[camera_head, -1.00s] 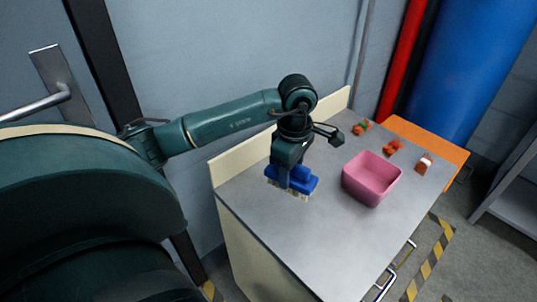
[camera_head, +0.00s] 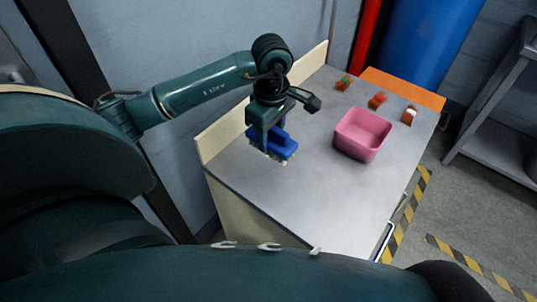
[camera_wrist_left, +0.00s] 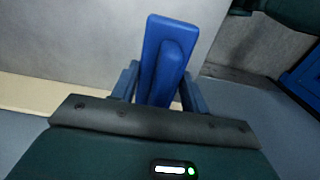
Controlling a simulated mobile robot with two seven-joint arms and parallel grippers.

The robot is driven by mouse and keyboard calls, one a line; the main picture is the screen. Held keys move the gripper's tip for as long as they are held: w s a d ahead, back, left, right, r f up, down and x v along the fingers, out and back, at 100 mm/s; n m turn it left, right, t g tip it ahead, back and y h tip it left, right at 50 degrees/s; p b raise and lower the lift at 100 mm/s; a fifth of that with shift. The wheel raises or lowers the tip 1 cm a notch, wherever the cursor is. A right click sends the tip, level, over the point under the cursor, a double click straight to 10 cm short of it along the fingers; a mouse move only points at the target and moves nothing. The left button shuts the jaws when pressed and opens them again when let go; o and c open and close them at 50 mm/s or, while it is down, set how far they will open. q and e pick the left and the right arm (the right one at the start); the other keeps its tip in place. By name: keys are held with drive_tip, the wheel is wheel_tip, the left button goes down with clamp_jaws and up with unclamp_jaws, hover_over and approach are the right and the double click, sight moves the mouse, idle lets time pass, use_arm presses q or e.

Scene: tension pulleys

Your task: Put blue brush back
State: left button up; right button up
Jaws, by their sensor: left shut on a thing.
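The blue brush (camera_head: 278,146) is in my left gripper (camera_head: 268,138), above the left part of the grey table top, with its pale bristles facing down. In the left wrist view, the blue brush (camera_wrist_left: 167,60) stands between the two fingers of my left gripper (camera_wrist_left: 158,88), which is shut on it. Whether the bristles touch the table is hard to tell. A pink bin (camera_head: 362,135) stands to the right of the brush on the table and looks empty. My right gripper is not in view.
The grey table (camera_head: 300,205) has a raised pale back edge. Several small orange and red items, including one with a white top (camera_head: 409,114), lie along its far side near an orange panel (camera_head: 405,88). The table's front part is clear. A grey shelf (camera_head: 500,130) stands at the right.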

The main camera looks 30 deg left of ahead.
sight(271, 157)
use_arm(q)
drive_tip(key=shift+f, duration=4.15)
drive_tip(key=o, duration=1)
drive_tip(key=shift+c, duration=0.2)
wheel_tip(271, 157, up, 12)
drive_tip(key=shift+r, duration=0.1)
